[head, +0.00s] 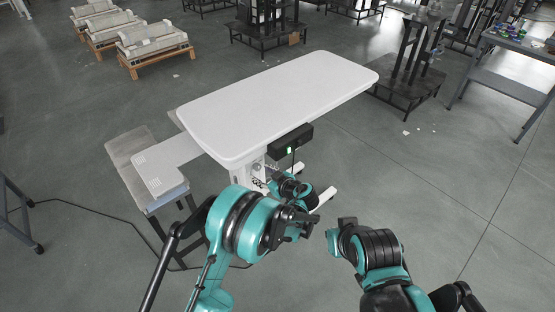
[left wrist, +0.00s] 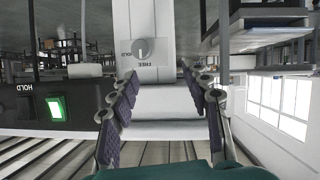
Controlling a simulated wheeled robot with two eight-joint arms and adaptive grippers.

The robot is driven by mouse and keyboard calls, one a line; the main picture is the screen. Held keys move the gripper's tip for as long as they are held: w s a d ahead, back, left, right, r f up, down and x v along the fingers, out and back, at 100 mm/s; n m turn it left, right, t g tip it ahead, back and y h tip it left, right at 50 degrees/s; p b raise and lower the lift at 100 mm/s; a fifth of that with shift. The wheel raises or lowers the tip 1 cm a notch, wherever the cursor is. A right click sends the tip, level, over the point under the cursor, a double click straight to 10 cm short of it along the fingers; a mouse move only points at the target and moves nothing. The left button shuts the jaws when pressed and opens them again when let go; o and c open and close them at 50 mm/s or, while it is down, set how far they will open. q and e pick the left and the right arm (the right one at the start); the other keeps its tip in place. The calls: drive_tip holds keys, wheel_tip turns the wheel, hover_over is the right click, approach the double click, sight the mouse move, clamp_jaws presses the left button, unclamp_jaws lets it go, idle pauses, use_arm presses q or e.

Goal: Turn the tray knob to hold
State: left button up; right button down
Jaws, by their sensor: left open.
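The tray knob (left wrist: 141,49) is a small round grey dial on a white column face in the left wrist view. Its light mark runs up and down in the picture, in line with the upside-down FREE label below it; the HOLD label is at its left. My left gripper (left wrist: 158,78) is open, its two dark padded fingers spread below and to either side of the knob, with nothing between them. In the head view my left gripper (head: 300,187) is under the table's near edge, and the knob cannot be made out.
A white table (head: 280,105) on a lift column has a side tray (head: 165,165) at its left. A black box (head: 290,141) hangs under its near edge; the left wrist view shows its green-lit switch (left wrist: 57,107) and a HOLD label. Open floor lies to the right.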

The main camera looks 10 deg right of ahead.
sight(259, 168)
use_arm(q)
drive_tip(key=shift+t, duration=0.3)
drive_tip(key=w+f+b, duration=0.1)
drive_tip(key=w, duration=0.1)
drive_tip(key=w+f, duration=0.2)
drive_tip(key=w+f+b, duration=0.1)
drive_tip(key=w, duration=0.1)
drive_tip(key=shift+w+a+f+b, duration=0.2)
drive_tip(key=shift+a+b, duration=0.05)
drive_tip(key=shift+b, duration=0.05)
drive_tip(key=shift+w+a, duration=0.2)
drive_tip(key=shift+w, duration=0.15)
use_arm(e)
drive_tip(key=shift+w+d+f, duration=0.15)
drive_tip(key=shift+d+f, duration=0.05)
drive_tip(key=shift+f, duration=0.45)
drive_tip(key=shift+w+d+f, duration=0.1)
drive_tip(key=shift+d+f, duration=0.05)
drive_tip(key=shift+f, duration=0.45)
use_arm(q)
clamp_jaws()
